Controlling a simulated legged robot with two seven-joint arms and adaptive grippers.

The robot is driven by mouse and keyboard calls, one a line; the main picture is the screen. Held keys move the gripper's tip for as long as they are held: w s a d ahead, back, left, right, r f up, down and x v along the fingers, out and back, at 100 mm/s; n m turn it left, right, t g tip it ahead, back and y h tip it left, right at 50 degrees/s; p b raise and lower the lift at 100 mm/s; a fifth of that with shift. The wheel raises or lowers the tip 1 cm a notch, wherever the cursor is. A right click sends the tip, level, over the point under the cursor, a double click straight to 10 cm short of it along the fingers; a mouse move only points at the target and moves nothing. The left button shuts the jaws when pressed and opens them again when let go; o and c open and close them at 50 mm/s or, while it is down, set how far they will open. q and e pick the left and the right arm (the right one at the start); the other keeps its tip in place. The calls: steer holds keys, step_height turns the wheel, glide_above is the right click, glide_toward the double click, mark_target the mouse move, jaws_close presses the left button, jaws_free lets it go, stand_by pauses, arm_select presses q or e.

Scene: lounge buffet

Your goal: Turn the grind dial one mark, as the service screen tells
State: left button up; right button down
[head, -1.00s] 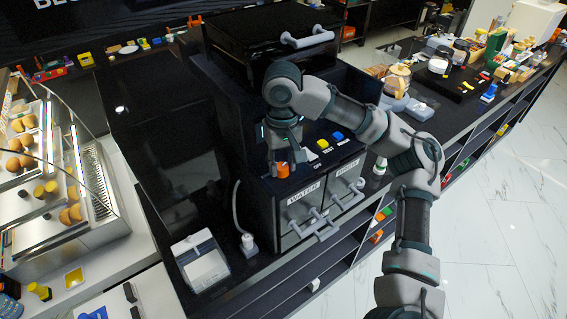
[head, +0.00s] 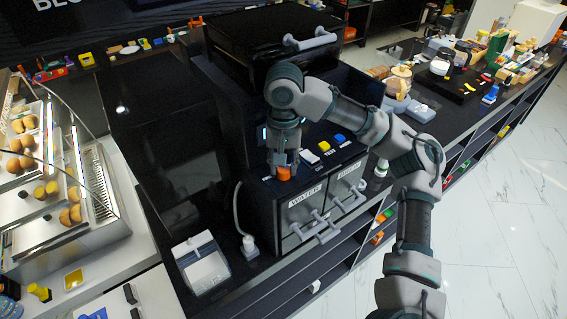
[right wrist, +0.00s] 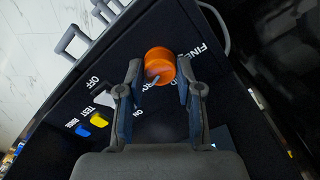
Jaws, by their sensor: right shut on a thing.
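The orange grind dial (head: 284,175) sits on the black machine's front panel, at the left end of the row of buttons. In the right wrist view the round dial (right wrist: 159,62) is between the two fingertips of my right gripper (right wrist: 161,68). The right gripper (head: 283,161) is shut on the dial from above in the head view. A light pointer line shows on the dial, and partly covered white lettering, including "FINE", is beside it. My left gripper is not in view. I cannot make out a readable service screen.
White, blue and yellow buttons (head: 339,139) lie right of the dial. WATER and a second drawer (head: 307,205) with grey handles are below. A pastry case (head: 60,190) stands at the left. A white-topped device (head: 203,264) sits on the counter nearby.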

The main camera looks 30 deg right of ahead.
mark_target(284, 168)
steer(key=shift+f, duration=0.15)
steer(key=c, duration=0.8)
jaws_free()
steer(key=shift+o, duration=0.2)
steer(key=shift+r, duration=3.75)
steer(key=shift+d, duration=0.1)
